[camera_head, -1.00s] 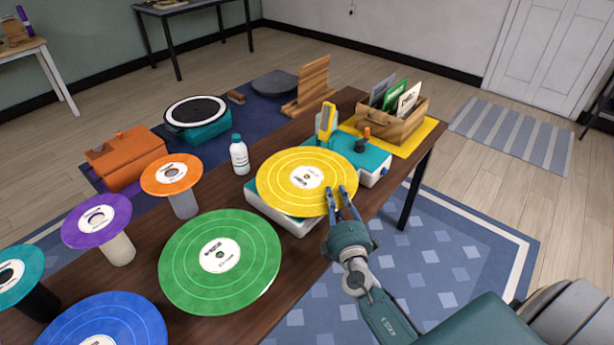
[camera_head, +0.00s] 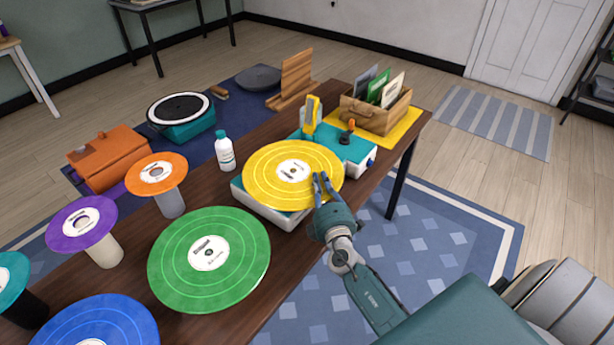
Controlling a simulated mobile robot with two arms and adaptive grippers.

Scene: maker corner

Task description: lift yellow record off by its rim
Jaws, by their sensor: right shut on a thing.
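The yellow record (camera_head: 270,178) with a white label lies flat over the white and teal record player (camera_head: 345,150) on the dark wooden table. My right gripper (camera_head: 322,182) reaches in from the lower right and is shut on the record's near right rim, with its blue fingers across the edge. Whether the record touches the platter underneath cannot be told, since the record hides it. My left gripper is not in view.
A green record (camera_head: 190,275) lies to the front left, with blue (camera_head: 90,325), purple (camera_head: 85,225) and orange (camera_head: 150,170) records near it. A white bottle (camera_head: 225,152) stands behind the yellow record. A wooden crate (camera_head: 370,118) of sleeves is at the back right.

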